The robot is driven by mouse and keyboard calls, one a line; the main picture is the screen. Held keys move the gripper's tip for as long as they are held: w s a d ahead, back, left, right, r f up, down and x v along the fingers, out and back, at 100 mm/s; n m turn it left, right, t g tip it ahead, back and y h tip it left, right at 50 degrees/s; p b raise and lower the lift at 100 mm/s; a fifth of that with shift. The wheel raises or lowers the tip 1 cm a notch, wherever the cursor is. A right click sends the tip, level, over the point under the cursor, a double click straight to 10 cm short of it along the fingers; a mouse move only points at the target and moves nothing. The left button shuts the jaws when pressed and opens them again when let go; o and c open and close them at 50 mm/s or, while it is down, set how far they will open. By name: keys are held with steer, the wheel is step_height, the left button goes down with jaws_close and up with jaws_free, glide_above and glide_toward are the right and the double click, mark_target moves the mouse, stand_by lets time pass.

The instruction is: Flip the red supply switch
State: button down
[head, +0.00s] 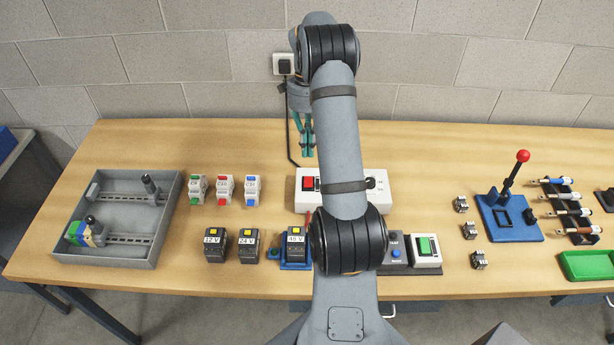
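The red supply switch (308,183) is a red rocker on the left part of a white box (302,205) at the middle of the wooden bench. My arm crosses in front of the box and hides its middle. My gripper (309,152) has teal fingers pointing down, behind the box and above the red switch in the picture. The fingers look apart from the switch. My arm partly covers them, so their opening is unclear. I see nothing held.
A black cable (290,125) runs from the wall socket (284,64) to the box. Breakers (223,189) and labelled black units (248,245) stand to the left, beside a grey tray (120,255). A blue lever base (512,232) with a red-knobbed lever (510,180) stands right.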

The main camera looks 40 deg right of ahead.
mark_target(308, 185)
steer(key=f, duration=0.3)
steer(key=s+f+p, duration=0.1)
steer(key=f, duration=0.2)
steer(key=a+f+p, duration=0.1)
steer(key=f, duration=0.2)
steer(key=shift+s+f, duration=0.3)
